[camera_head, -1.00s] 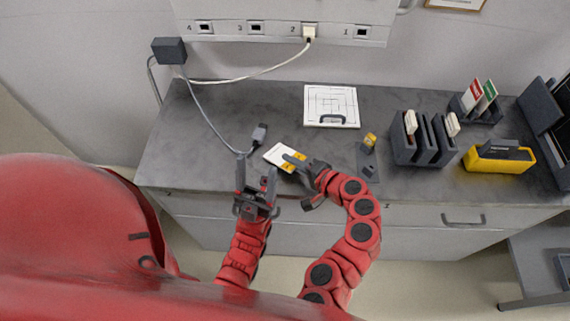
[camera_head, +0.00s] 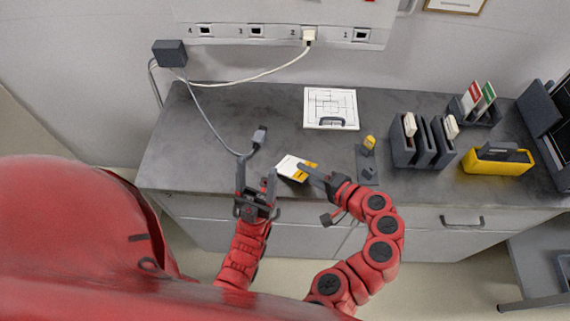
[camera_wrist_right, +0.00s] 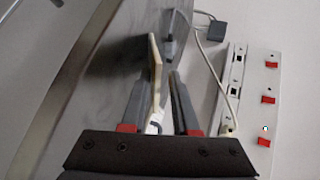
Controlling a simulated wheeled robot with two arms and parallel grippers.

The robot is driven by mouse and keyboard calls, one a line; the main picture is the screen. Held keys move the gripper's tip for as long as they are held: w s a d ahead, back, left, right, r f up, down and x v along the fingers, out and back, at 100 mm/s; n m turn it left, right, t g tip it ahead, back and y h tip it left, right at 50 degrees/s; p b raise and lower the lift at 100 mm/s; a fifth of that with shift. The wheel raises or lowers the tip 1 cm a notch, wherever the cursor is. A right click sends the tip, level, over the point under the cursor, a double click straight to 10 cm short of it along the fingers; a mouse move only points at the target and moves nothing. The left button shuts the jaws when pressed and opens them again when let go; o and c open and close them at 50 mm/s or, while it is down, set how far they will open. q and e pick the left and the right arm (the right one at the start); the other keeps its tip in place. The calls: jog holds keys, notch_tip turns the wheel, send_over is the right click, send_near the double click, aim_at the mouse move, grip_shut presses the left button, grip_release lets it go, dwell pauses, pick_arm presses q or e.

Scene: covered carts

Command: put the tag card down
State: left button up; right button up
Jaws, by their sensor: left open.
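The tag card (camera_head: 291,166), white with a yellow end, is near the counter's front edge, between my two grippers. I cannot tell whether it lies flat on the counter or is a little above it. My right gripper (camera_head: 312,173) is at the card's yellow end. In the right wrist view the card (camera_wrist_right: 155,68) shows nearly edge-on, ahead of and between the fingers (camera_wrist_right: 160,90), which stand apart with gaps beside it. My left gripper (camera_head: 256,185) is open and empty, at the counter's front edge left of the card.
A white board with a handle (camera_head: 331,105) lies at the back. A dark plate with a yellow piece (camera_head: 369,142), a dark rack (camera_head: 404,152) and a yellow holder (camera_head: 497,165) stand to the right. The counter's left side is clear.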

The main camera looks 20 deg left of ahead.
jog(key=shift+v, duration=0.85)
notch_tip(320, 180, up, 7)
jog(key=s+d+p, duration=0.1)
jog(key=d+p, duration=0.1)
jog(key=p, duration=0.2)
jog(key=shift+d+p, duration=0.3)
jog(key=shift+p, duration=0.05)
